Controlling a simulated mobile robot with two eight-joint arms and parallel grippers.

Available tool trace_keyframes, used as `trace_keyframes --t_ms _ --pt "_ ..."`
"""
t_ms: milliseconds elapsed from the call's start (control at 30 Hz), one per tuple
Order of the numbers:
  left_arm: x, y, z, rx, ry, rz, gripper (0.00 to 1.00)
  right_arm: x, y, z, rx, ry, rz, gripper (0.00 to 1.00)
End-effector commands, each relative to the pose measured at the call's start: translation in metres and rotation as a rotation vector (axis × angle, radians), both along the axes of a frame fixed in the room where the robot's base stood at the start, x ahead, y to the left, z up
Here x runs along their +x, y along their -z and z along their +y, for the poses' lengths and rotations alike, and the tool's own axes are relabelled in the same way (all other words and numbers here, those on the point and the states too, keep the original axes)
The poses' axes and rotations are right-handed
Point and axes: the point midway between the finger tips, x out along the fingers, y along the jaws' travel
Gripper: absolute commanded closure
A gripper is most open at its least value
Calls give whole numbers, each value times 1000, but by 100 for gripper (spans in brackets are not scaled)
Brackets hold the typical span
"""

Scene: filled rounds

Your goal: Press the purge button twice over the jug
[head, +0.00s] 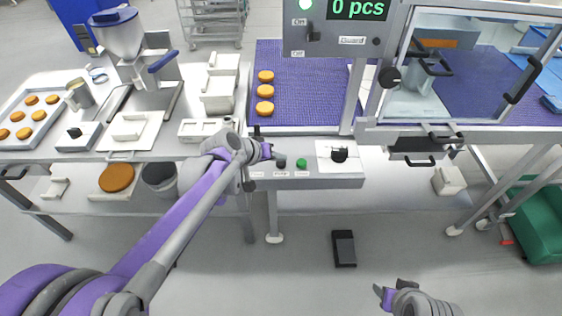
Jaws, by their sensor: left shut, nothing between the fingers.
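My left gripper (268,151) is shut and empty, just above the left part of the grey control panel (350,181). A dark button (281,162) shows just right of its tips, and a green button (301,163) is further right. Small white labels lie below them, too small to read surely. The panel's left end is partly hidden by my gripper, so I cannot tell which button is purge. A grey metal jug (81,95) stands on the left table, away from the panel. My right gripper (391,291) is low at the bottom edge, away from the panel; its opening is unclear.
A black knob (340,155) sits on the panel's right. Behind it, three orange rounds (265,91) lie on the purple belt (312,85). The display (359,9) reads 0 pcs. A dark bucket (158,175) stands on the lower shelf. A black pedal-like box (344,248) lies on the floor.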

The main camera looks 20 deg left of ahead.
Motion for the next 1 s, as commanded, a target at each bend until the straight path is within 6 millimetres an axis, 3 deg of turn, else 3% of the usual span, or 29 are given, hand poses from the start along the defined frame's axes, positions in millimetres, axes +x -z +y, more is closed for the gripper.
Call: trace_keyframes --t_ms 1000 --pt "0 10 0 0 1 1 100 -2 7 0 0 0 3 48"
